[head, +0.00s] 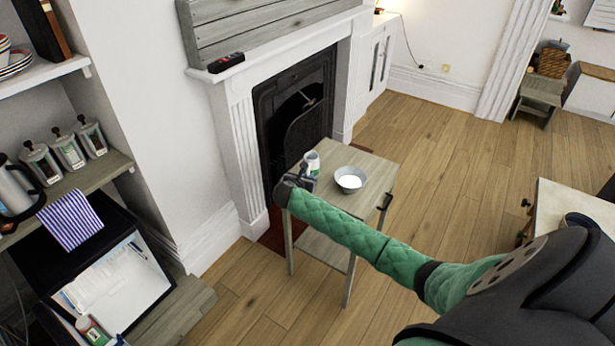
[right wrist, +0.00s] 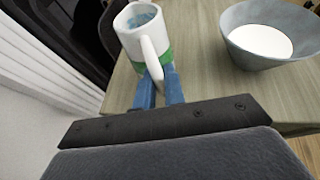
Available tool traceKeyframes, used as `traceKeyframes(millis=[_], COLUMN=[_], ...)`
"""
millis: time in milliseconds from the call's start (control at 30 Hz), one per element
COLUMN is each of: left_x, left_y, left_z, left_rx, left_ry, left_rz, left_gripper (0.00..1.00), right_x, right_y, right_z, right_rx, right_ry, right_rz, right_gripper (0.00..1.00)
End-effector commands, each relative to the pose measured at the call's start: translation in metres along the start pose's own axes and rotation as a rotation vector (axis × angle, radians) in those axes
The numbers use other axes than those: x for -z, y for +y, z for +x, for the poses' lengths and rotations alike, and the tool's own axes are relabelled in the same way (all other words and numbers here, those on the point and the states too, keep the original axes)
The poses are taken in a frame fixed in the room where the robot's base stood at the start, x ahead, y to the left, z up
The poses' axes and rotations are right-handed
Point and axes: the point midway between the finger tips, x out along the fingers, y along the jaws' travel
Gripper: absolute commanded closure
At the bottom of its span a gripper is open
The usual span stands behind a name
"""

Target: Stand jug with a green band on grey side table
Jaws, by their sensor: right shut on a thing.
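The jug with a green band (head: 312,160) is at the left part of the grey side table (head: 342,203), in front of the fireplace. In the right wrist view the white jug (right wrist: 139,33) is upright over the tabletop (right wrist: 205,85), its handle towards me. My right gripper (head: 303,176) is shut on the jug's handle; its blue fingers (right wrist: 160,86) stand either side of the handle's lower part. The fingers hide part of the jug's foot, so I cannot tell whether it touches the table. My left gripper is not in view.
A grey bowl with white contents (head: 350,179) stands on the table right of the jug, and also shows in the right wrist view (right wrist: 262,62). The fireplace (head: 290,115) is close behind. The table's front part is clear.

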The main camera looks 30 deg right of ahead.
Motion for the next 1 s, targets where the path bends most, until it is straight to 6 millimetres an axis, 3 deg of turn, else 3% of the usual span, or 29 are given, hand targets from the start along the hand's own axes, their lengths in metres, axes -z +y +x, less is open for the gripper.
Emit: traceKeyframes(millis=[400, 433, 533, 867, 1000], left_x=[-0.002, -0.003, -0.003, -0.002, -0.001], left_y=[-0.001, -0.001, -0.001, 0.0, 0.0], left_z=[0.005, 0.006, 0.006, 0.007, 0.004], left_rx=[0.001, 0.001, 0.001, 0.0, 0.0], left_ry=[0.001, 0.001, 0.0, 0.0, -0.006], left_rz=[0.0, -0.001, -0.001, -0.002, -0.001], left_gripper=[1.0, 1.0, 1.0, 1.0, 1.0], right_x=[0.004, 0.005, 0.005, 0.004, 0.004], right_y=[0.0, 0.0, 0.0, 0.0, 0.001], right_z=[0.002, 0.002, 0.002, 0.002, -0.01], right_rx=[0.0, 0.0, 0.0, 0.0, -0.002], right_ry=[0.0, 0.0, 0.0, 0.0, 0.0], right_rz=[0.001, 0.001, 0.001, 0.001, 0.001], right_gripper=[1.0, 0.87, 0.67, 0.67, 0.67])
